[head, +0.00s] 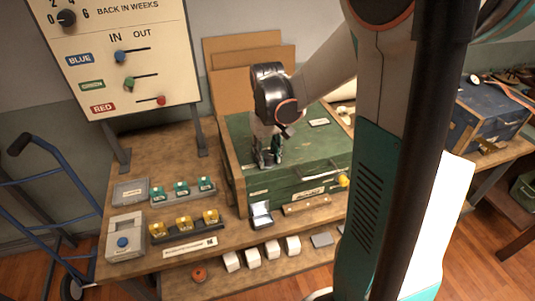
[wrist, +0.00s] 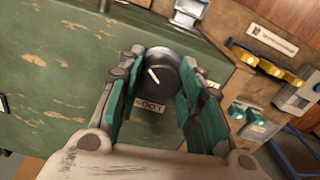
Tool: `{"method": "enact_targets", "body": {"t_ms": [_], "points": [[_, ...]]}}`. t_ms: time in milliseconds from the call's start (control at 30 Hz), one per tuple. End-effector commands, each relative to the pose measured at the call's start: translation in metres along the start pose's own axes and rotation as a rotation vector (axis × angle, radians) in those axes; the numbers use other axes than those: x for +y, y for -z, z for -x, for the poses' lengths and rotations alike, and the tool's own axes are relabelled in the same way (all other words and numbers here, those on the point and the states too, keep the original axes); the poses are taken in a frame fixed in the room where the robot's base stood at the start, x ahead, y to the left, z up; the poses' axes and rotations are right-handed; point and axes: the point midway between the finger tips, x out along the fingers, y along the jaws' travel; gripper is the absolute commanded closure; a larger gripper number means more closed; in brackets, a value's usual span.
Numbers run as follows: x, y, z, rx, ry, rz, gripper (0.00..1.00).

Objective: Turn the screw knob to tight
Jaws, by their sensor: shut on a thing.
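The screw knob (wrist: 170,68) is a round dark knob with a grey rim and a white pointer line, set on top of a worn green chest (wrist: 65,75). In the wrist view the pointer line slants towards the upper left. A small label (wrist: 150,105), partly covered and seeming to begin "LOO", lies just below the knob. My gripper (wrist: 159,78) has its teal-padded fingers on either side of the knob and is shut on it. In the head view my gripper (head: 268,158) reaches down onto the green chest (head: 235,130) and hides the knob.
A wooden bench (head: 125,195) carries the chest, green blocks (head: 180,188) and yellow blocks (head: 184,223) on trays, and a grey box with a blue button (head: 123,242). A board with sliders (head: 120,60) stands behind. A blue hand truck (head: 50,205) is at left.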

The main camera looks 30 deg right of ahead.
Motion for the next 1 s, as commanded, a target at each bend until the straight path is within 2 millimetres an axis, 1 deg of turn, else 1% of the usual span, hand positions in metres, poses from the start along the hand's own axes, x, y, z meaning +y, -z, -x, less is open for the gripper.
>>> {"method": "enact_targets", "body": {"t_ms": [1000], "points": [[-0.0002,-0.0007,-0.0008,-0.001,-0.001,-0.965,0.9]]}}
